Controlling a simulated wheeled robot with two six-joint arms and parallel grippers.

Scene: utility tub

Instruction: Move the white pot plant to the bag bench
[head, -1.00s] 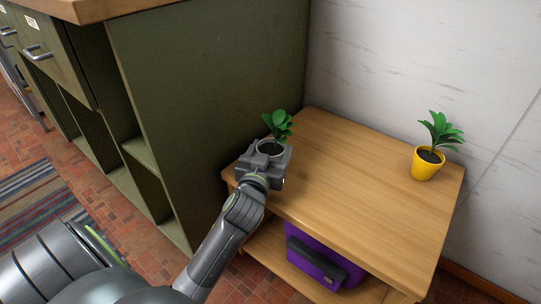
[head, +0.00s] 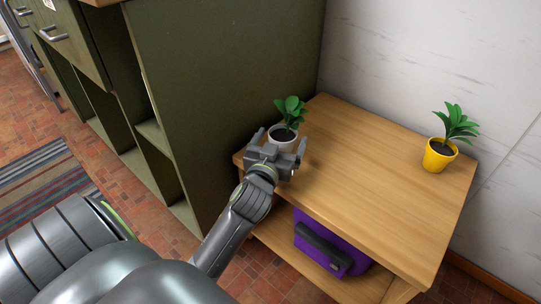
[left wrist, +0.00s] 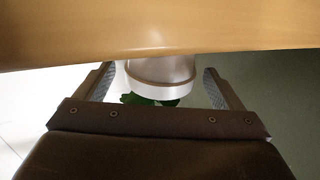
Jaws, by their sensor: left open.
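The white pot plant (head: 284,138), a pale pot with dark soil and green leaves, stands upright at the back left end of the wooden bench (head: 350,170). My left gripper (head: 280,141) is open, with its fingers spread to either side of the pot. In the left wrist view the pot (left wrist: 160,72) shows upside down between the two fingers (left wrist: 158,88), with a visible gap on each side. The bench top fills the top of that view. My right gripper is not in view.
A yellow pot plant (head: 438,156) stands at the right end of the bench. A purple bag (head: 325,245) lies on the lower shelf. A green cabinet (head: 225,90) rises left of the bench, and a white wall is behind. The middle of the bench top is clear.

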